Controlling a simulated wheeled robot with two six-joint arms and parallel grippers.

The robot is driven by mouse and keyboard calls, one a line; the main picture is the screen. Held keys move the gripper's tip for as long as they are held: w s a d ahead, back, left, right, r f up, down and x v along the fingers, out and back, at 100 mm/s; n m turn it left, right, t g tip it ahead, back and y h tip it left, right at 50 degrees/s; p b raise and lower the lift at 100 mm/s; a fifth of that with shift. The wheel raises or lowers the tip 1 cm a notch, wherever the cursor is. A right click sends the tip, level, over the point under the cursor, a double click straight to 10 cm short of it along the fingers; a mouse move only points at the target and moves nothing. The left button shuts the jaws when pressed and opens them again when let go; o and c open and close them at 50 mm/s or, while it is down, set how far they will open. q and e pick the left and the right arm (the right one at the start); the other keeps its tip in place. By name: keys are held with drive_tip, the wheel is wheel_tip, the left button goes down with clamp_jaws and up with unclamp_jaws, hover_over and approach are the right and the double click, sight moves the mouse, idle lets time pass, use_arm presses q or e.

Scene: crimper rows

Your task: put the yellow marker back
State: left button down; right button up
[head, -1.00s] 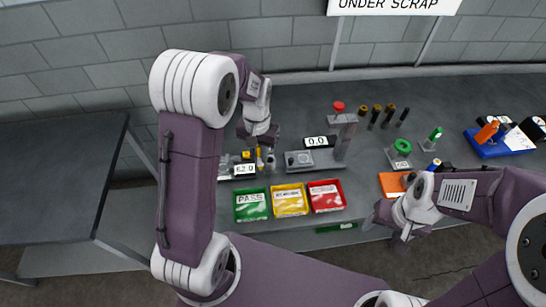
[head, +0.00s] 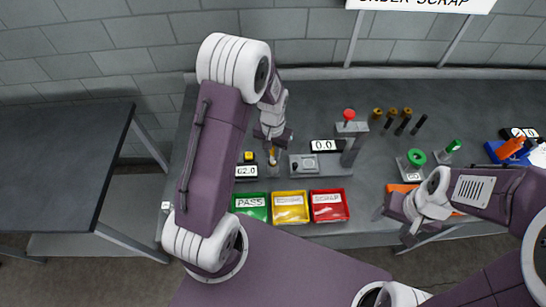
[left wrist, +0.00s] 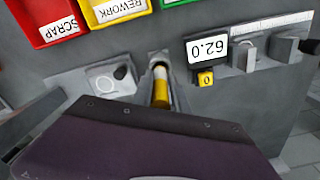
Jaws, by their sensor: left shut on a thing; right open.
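The yellow marker (left wrist: 160,92), with a pale band, shows beyond the dark edge of my left gripper in the left wrist view. It also shows small below the gripper in the head view (head: 272,154). My left gripper (head: 272,146) is shut on it, over the bench just right of the 62.0 display (head: 246,171). The marker's far end lines up with a small grey round holder (left wrist: 158,60); I cannot tell whether it is inside. My right gripper (head: 400,222) is open and empty near the bench's front edge at the right.
Green (head: 250,207), yellow (head: 290,207) and red (head: 330,206) trays line the bench front. A grey fixture (head: 305,166) and a red-topped post (head: 349,130) stand right of the left gripper. Several dark pegs stand behind. A green ring (head: 416,157) is farther right.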

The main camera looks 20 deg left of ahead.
sight(273, 158)
use_arm(q)
wheel_tip(273, 158, down, 3)
drive_tip(key=shift+s+r, duration=0.15)
drive_tip(key=shift+r, duration=0.05)
drive_tip(key=shift+f, duration=0.1)
drive_tip(key=shift+f, duration=0.2)
drive_tip(key=c, duration=1.3)
unclamp_jaws()
drive_tip(key=shift+r, duration=0.1)
